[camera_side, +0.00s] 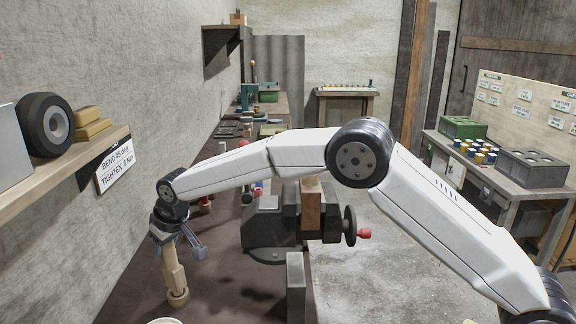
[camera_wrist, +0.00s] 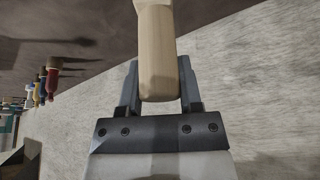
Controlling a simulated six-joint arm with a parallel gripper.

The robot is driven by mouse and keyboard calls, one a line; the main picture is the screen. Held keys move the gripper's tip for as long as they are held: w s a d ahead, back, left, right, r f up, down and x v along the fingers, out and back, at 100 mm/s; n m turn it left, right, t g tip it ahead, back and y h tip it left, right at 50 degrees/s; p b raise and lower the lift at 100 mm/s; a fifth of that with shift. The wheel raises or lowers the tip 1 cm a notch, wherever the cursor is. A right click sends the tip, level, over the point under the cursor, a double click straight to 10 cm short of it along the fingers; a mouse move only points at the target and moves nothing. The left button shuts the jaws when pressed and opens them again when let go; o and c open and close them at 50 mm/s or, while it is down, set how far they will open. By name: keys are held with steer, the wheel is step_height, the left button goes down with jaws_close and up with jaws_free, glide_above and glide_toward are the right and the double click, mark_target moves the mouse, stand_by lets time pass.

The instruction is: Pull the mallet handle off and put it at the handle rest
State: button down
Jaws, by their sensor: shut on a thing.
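The mallet handle (camera_side: 172,262) is a pale wooden rod standing near upright at the left of the bench in the side view. My gripper (camera_side: 180,243) is shut on its upper part from above. In the wrist view the handle (camera_wrist: 157,55) lies between the two jaws of my gripper (camera_wrist: 157,85), its rounded end near the palm. At its lower end a wider round wooden piece (camera_side: 178,298) shows; I cannot tell whether the handle is seated in it. The mallet head and the handle rest cannot be made out for certain.
A grey vise (camera_side: 262,222) holding a wooden block (camera_side: 311,207) stands right of my gripper. A wall shelf (camera_side: 75,168) with a wheel (camera_side: 46,124) and a sign (camera_side: 115,167) is at left. Colored-handled tools (camera_wrist: 50,80) show at left in the wrist view.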

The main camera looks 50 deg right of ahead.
steer(key=shift+f, duration=0.95)
steer(key=shift+c, duration=1)
jaws_free()
steer(key=shift+r, duration=0.1)
steer(key=v, duration=0.7)
steer(key=shift+s+r, duration=0.2)
steer(key=shift+r, duration=0.1)
steer(key=shift+d, duration=0.2)
steer(key=s+d+f+m, duration=0.1)
steer(key=s+d+f, duration=0.2)
steer(key=s+d, duration=0.3)
steer(key=s+d+f+m+g, duration=0.1)
steer(key=s+d+f, duration=0.2)
steer(key=s+d, duration=0.4)
steer(key=s+d+f+m+g+h, duration=0.1)
steer(key=s+d, duration=0.6)
steer(key=s, duration=1)
steer(key=shift+s+f, duration=0.3)
steer(key=shift+f, duration=0.6)
